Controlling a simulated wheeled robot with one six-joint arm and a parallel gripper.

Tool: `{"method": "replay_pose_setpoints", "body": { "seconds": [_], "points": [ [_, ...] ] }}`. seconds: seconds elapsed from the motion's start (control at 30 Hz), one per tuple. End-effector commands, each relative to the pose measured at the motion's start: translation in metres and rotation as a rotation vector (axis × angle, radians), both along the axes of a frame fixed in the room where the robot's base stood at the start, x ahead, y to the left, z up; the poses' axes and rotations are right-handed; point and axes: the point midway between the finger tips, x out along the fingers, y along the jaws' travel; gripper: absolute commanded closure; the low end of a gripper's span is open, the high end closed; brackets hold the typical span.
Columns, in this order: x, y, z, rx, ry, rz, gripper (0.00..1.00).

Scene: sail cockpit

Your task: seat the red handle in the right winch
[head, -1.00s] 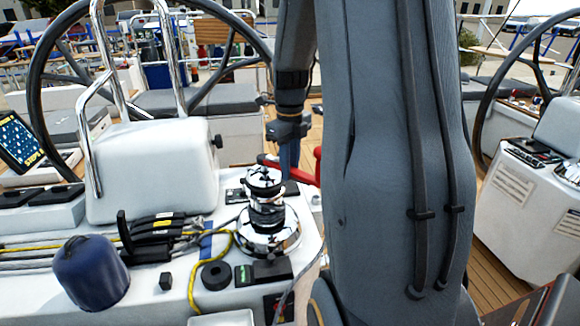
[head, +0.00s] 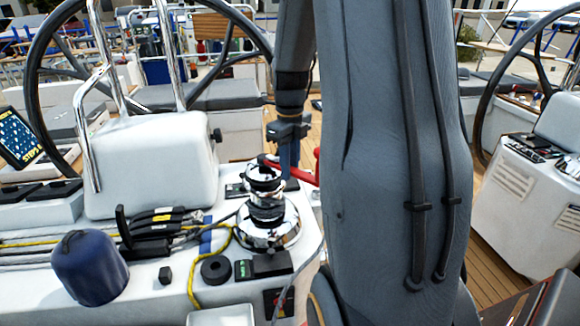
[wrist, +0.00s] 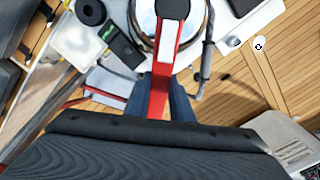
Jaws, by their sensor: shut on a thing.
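The chrome winch (head: 268,226) stands upright on the white cockpit ledge, left of my arm in the head view. Its drum also shows at the top of the wrist view (wrist: 143,14). The red handle (head: 303,175) lies roughly level, its far end at the winch's top; I cannot tell whether it touches or has entered the socket. In the wrist view the handle (wrist: 159,92) runs from over the drum down between the blue fingers of my gripper (wrist: 158,99). My gripper is shut on the handle's near part, to the right of the winch. My arm hides part of the scene.
A blue covered drum (head: 91,268) stands left on the ledge. Rope clutches (head: 152,235), a yellow rope (head: 196,284) and a black round knob (head: 215,269) lie nearby. A white pedestal (head: 152,165) and steering wheel are behind. Wooden deck (head: 487,240) is open to the right.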

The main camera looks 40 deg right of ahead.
Motion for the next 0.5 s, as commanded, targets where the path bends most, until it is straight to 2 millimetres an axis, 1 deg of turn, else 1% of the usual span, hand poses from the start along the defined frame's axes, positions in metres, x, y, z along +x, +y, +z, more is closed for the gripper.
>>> {"method": "replay_pose_setpoints", "body": {
  "seconds": [0.5],
  "points": [
    [0.0005,-0.0002,-0.0034,-0.001,-0.001,0.0,1.0]
  ]
}}
